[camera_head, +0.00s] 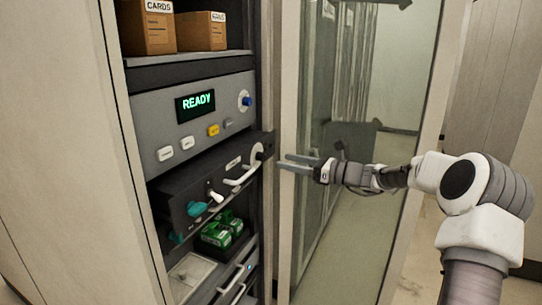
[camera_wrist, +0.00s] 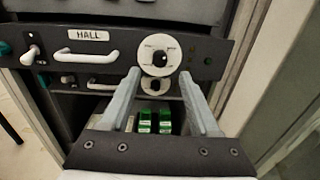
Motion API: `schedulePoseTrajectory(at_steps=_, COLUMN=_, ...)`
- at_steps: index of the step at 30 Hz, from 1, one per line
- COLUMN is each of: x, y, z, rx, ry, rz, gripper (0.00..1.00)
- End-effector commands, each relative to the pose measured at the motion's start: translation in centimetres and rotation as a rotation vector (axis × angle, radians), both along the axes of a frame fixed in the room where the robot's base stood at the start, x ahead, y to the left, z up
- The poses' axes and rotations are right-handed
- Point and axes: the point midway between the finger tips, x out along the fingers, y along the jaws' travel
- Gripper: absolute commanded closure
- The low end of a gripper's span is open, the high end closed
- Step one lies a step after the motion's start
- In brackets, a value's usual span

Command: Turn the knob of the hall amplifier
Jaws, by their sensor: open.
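The hall amplifier (camera_wrist: 215,57) is a dark panel with a HALL label, facing me in the wrist view. Its knob (camera_wrist: 160,58) is a black centre on a round white dial, right of a white handle (camera_wrist: 86,57). In the head view the amplifier (camera_head: 178,183) juts from the rack, with its dial (camera_head: 257,152) at the right end. My gripper (camera_wrist: 159,73) is open and empty, its fingertips left and right of the dial's lower part in the picture. In the head view my gripper (camera_head: 284,161) is right of the dial, with a gap between.
A panel with a READY display (camera_head: 195,106) sits above the amplifier, and card boxes (camera_head: 200,31) above that. Green boxes (camera_head: 221,230) lie below. A similar unit with another dial (camera_wrist: 155,86) is beneath. A glass door (camera_head: 345,200) stands open behind my arm.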

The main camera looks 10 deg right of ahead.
Motion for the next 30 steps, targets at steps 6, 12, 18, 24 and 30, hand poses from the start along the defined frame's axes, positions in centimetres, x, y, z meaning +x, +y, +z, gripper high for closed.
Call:
schedulePoseTrajectory(at_steps=6, x=2.5, y=3.3, z=0.1, rx=0.001, ry=0.001, rz=0.002, gripper=0.38)
schedulePoseTrajectory(at_steps=12, x=3.6, y=4.7, z=0.0, rx=0.000, ry=0.000, rz=0.001, gripper=0.38)
schedulePoseTrajectory(at_steps=18, x=3.8, y=4.9, z=-0.1, rx=0.000, ry=0.001, rz=0.000, gripper=0.38)
schedulePoseTrajectory(at_steps=24, x=3.8, y=4.9, z=0.0, rx=-0.001, ry=0.001, rz=0.000, gripper=0.50)
schedulePoseTrajectory(at_steps=30, x=3.7, y=4.9, z=0.0, rx=-0.001, ry=0.001, rz=0.000, gripper=0.86)
